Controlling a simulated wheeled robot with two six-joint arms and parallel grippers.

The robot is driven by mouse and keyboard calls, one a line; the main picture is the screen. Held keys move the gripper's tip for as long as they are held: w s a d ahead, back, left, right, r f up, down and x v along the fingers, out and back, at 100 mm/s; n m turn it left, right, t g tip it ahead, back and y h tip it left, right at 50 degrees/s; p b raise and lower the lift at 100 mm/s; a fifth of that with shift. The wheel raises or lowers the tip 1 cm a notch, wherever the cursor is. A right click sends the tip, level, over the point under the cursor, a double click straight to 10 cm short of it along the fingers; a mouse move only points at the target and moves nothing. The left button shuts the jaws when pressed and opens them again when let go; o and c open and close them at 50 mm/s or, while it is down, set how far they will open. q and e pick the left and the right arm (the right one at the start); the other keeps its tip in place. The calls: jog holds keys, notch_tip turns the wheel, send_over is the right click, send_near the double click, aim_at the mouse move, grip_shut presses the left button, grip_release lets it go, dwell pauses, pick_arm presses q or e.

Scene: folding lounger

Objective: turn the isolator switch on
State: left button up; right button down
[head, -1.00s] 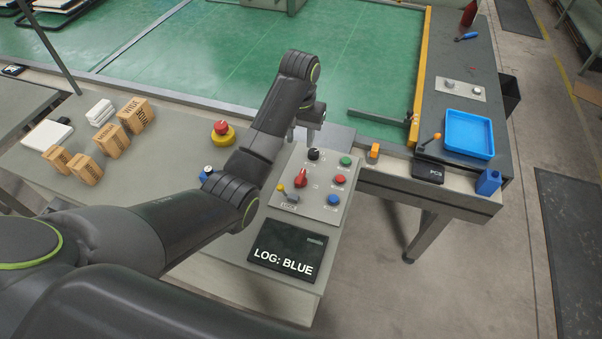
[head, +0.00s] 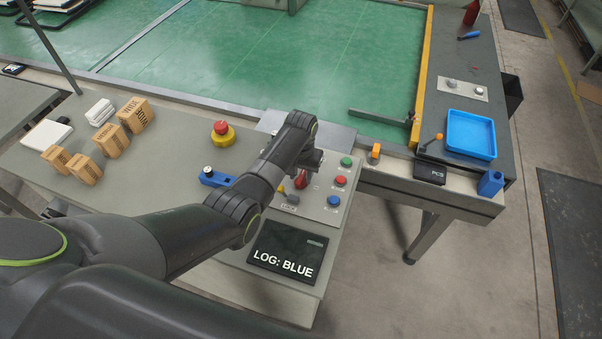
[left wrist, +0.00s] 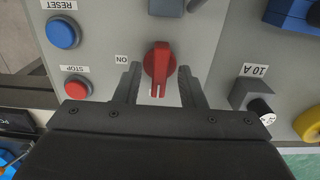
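The isolator switch is a red rotary handle (left wrist: 160,66) on a light grey control panel (head: 322,207). In the left wrist view the handle stands upright, its white mark towards my gripper; the "ON" label is to its left. My left gripper (left wrist: 159,72) is open, one finger on each side of the handle, with a visible gap to each. In the head view the red handle (head: 301,182) shows partly beneath my left gripper (head: 306,170). The wrist hides part of the panel there. My right gripper is not in view.
Close by are the red STOP button (left wrist: 77,88), blue RESET button (left wrist: 62,32) and a black knob (left wrist: 261,109) near the "10 A" label. A green button (head: 346,161) and the "LOG: BLUE" screen (head: 288,250) are also near. An emergency stop (head: 221,131) stands to the left.

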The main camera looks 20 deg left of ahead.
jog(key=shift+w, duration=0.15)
pick_arm(q)
jog(key=shift+c, duration=0.7)
grip_shut()
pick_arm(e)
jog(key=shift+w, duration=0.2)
